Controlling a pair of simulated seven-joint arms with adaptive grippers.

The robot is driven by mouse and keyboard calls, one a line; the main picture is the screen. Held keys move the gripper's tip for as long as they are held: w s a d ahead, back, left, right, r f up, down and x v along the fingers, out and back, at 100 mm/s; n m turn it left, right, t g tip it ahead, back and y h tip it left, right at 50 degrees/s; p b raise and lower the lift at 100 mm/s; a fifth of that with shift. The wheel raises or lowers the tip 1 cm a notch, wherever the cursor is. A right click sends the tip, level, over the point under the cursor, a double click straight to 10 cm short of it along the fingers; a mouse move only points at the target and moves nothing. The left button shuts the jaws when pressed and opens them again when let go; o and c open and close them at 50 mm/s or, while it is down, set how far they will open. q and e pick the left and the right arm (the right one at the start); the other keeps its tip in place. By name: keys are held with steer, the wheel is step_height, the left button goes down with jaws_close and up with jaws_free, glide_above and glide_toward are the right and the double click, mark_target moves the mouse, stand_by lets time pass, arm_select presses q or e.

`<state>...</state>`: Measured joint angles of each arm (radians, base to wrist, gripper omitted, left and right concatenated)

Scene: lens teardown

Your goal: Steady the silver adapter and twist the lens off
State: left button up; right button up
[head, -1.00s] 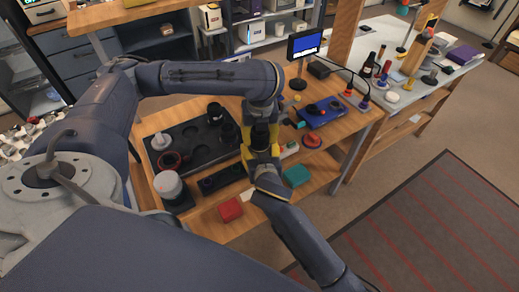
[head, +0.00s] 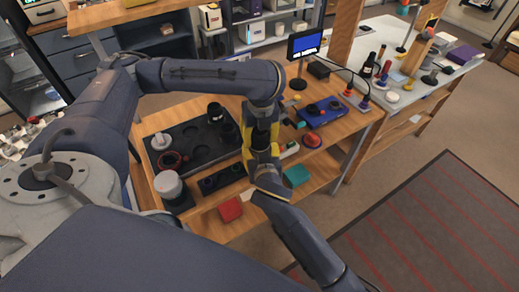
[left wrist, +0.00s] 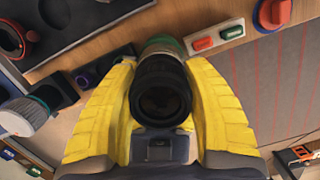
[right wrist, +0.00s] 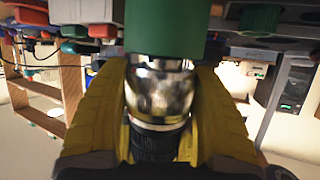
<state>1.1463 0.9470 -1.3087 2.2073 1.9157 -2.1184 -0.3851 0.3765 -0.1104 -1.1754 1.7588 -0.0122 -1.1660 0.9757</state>
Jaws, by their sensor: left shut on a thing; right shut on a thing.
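The black lens (left wrist: 160,90) sits between the yellow fingers of my left gripper (left wrist: 163,60), its open round end facing the left wrist camera. My left gripper is shut on it. The shiny silver adapter (right wrist: 158,90) is between the yellow fingers of my right gripper (right wrist: 162,75), which is shut on it. A black ribbed part shows below the adapter in the right wrist view, and a green cylinder (right wrist: 165,25) above it. In the head view both grippers meet over the bench's front, the left (head: 261,140) above the right (head: 264,158); they mostly hide the lens and adapter.
A black tray (head: 200,158) with round recesses and several parts is left of the grippers. A blue box (head: 322,112) and red knob (head: 311,140) are to the right. Red (head: 230,209) and green (head: 296,175) blocks lie near the front edge. A monitor (head: 306,43) stands behind.

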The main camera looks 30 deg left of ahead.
arm_select(q)
steer(key=shift+s+f+n, duration=0.1)
steer(key=shift+n, duration=0.6)
steer(key=shift+n, duration=1.3)
steer(key=shift+g, duration=0.3)
steer(key=shift+n, duration=1.3)
steer(key=shift+s+n, duration=0.1)
steer(key=shift+n, duration=0.4)
